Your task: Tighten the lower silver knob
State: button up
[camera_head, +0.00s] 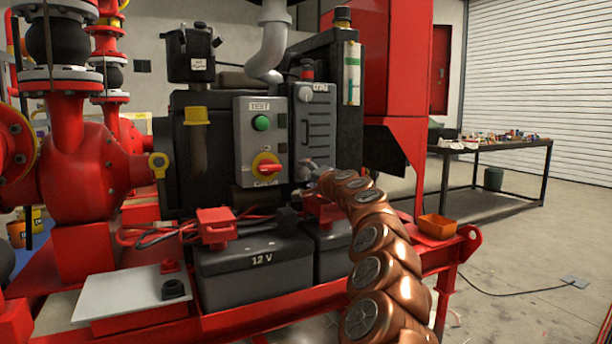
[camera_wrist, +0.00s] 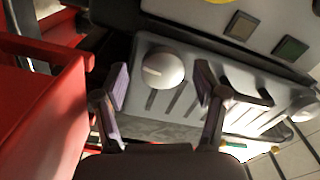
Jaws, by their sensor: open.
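The lower silver knob (camera_wrist: 163,70) is a pale round knob on a grey slotted panel. In the wrist view it lies between and slightly beyond my open fingertips (camera_wrist: 162,82), with a visible gap on both sides. In the head view my gripper (camera_head: 312,168) is at the bottom of the slotted panel (camera_head: 318,125), and I cannot make out the lower knob apart from it. The upper silver knob (camera_head: 304,92) is at the top of that panel. A pale knob also shows at the right edge of the wrist view (camera_wrist: 304,106).
Left of the panel is a grey box (camera_head: 247,178) with a green button (camera_head: 262,123) and a red-yellow switch (camera_head: 266,166). Batteries (camera_head: 250,262) sit below, and an orange tray (camera_head: 437,226) to the right. A red part (camera_wrist: 40,110) fills the wrist view's left.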

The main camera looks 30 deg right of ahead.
aim_at(305, 173)
jog(key=shift+s+a+r, duration=0.1)
jog(key=shift+s+a, duration=0.1)
jog(key=shift+s, duration=0.55)
jog(key=shift+s+a, duration=0.2)
jog(key=shift+s, duration=1.35)
jog(key=shift+s+d, duration=0.1)
jog(key=shift+s, duration=0.35)
jog(key=shift+s+a, duration=0.2)
jog(key=shift+s, duration=1.05)
jog(key=shift+s+a, duration=0.2)
jog(key=shift+s, duration=1.05)
